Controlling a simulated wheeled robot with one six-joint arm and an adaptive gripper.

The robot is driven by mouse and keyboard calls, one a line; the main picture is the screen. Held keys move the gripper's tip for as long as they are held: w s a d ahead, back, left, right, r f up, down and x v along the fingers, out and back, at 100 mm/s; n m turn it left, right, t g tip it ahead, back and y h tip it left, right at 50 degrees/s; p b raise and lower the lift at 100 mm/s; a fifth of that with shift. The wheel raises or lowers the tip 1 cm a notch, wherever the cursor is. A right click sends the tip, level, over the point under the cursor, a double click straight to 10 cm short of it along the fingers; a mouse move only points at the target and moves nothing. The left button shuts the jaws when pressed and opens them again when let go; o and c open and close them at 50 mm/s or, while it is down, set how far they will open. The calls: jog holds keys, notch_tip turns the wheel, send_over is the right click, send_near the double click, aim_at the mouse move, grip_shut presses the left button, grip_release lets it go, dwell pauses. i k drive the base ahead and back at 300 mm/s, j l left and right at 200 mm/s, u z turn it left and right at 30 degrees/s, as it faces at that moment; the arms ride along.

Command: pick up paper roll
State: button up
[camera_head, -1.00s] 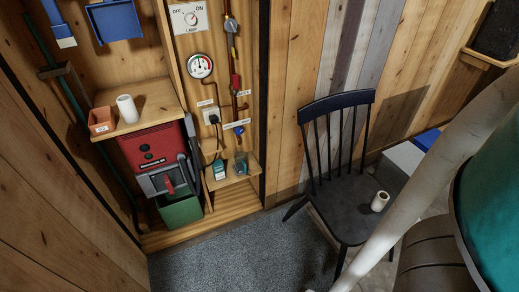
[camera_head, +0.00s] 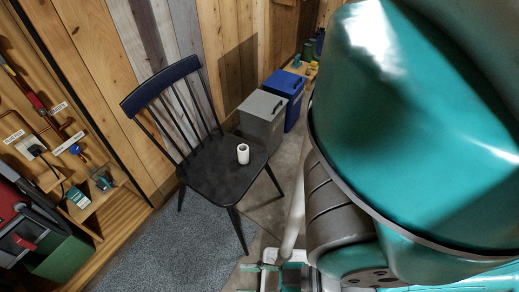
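A white paper roll (camera_head: 243,154) stands upright on the dark seat of a black wooden chair (camera_head: 213,168), towards the seat's right side. It is fully visible and nothing touches it but the seat. I cannot make out my gripper in this view. My large teal arm links fill the right side of the picture, and a pale tube of mine runs down to the right of the chair.
A grey bin (camera_head: 262,120) and a blue bin (camera_head: 286,92) stand behind the chair along the plank wall. A wooden cabinet (camera_head: 120,215) with a red machine (camera_head: 15,215) and a green box (camera_head: 62,257) is at left. Grey carpet (camera_head: 170,255) lies clear in front.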

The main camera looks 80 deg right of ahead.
aim_at(242, 149)
jog(key=z, duration=1.85)
jog(key=k+j+z, duration=0.15)
jog(key=j, duration=0.25)
jog(key=k+j+z, duration=0.1)
jog(key=j, duration=0.35)
jog(key=k+j+z, duration=0.15)
jog(key=j, duration=0.2)
jog(key=k+j+z, duration=0.1)
jog(key=j, duration=0.3)
jog(key=i+l+z, duration=0.4)
jog(key=l, duration=0.25)
jog(key=i+l+u, duration=0.75)
jog(key=i+l, duration=0.15)
